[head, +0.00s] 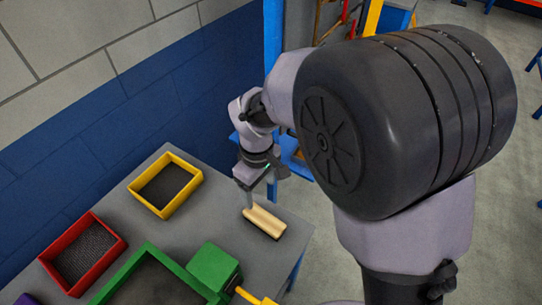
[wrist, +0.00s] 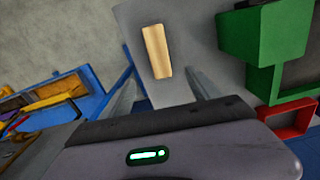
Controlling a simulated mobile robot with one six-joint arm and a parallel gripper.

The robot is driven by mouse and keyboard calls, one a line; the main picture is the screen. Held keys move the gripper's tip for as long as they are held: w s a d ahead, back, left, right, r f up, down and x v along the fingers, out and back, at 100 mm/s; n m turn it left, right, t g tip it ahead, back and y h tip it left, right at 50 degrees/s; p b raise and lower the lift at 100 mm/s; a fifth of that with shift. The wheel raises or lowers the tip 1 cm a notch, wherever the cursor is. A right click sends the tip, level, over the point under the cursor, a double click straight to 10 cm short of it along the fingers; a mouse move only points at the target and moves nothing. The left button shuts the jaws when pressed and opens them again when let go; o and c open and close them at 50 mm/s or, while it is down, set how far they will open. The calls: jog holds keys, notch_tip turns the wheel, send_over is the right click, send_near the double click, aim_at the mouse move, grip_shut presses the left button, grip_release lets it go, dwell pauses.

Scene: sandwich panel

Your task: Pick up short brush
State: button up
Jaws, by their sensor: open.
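The short brush, a pale wooden block with a dark lower edge in the head view (head: 265,221), lies on the grey table near its right end. It also shows in the wrist view (wrist: 157,51), beyond my fingers and roughly between their lines. My gripper (head: 250,196) is just behind the brush in the head view and appears close above the table. In the wrist view my gripper (wrist: 163,92) has its two fingers spread apart with nothing between the tips. Whether a finger touches the brush cannot be told. The brush's underside is hidden.
A yellow bin (head: 194,180) and a red bin (head: 118,242) stand on the grey table (head: 215,205) to the left. A green box (head: 215,264) and a large green tray (head: 126,273) are at the front. A blue post (head: 273,35) and brick wall stand behind.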

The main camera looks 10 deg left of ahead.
jog(key=b, duration=0.4)
send_near(264, 218)
jog(key=f, duration=0.5)
jog(key=shift+a+f, duration=0.1)
jog(key=shift+a, duration=0.2)
jog(key=f+b, duration=0.2)
jog(key=f, duration=0.1)
jog(key=f+b, duration=0.1)
jog(key=f, duration=0.1)
jog(key=shift+d, duration=0.35)
jog(key=shift+f+b, duration=0.3)
jog(key=shift+f, duration=0.05)
jog(key=shift+r, duration=0.2)
jog(key=shift+c, duration=0.2)
jog(key=c, duration=1.5)
notch_tip(264, 218, up, 10)
jog(key=p, duration=0.4)
jog(key=shift+p, duration=0.4)
